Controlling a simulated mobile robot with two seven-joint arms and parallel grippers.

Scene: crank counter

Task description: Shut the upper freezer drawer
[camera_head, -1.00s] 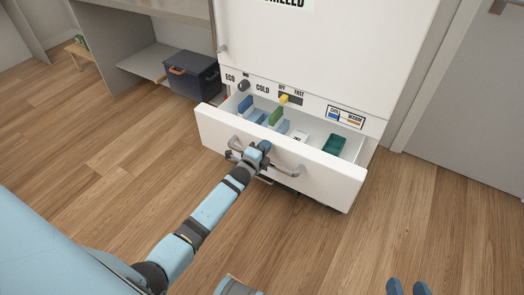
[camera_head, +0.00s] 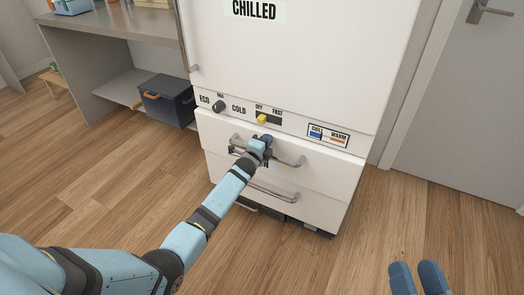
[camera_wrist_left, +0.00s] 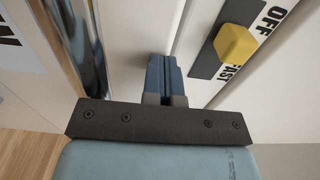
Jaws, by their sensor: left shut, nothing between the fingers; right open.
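The upper freezer drawer (camera_head: 318,167) is a white front with a grey bar handle (camera_head: 290,162), low on the white fridge. It sits flush with the cabinet, and its inside is hidden. My left gripper (camera_head: 266,141) is at the upper part of this front, near the handle, shut with nothing in it. In the left wrist view the blue fingers (camera_wrist_left: 164,78) are together, close to the white surface; exact contact is unclear. My right gripper (camera_head: 403,279) shows only its blue fingertips at the bottom right, apart and empty, over the floor.
A lower drawer (camera_head: 309,206) with its own handle is closed below. Above are a dark knob (camera_head: 219,106), a yellow slider (camera_head: 262,119) and a chill/warm panel (camera_head: 328,135).

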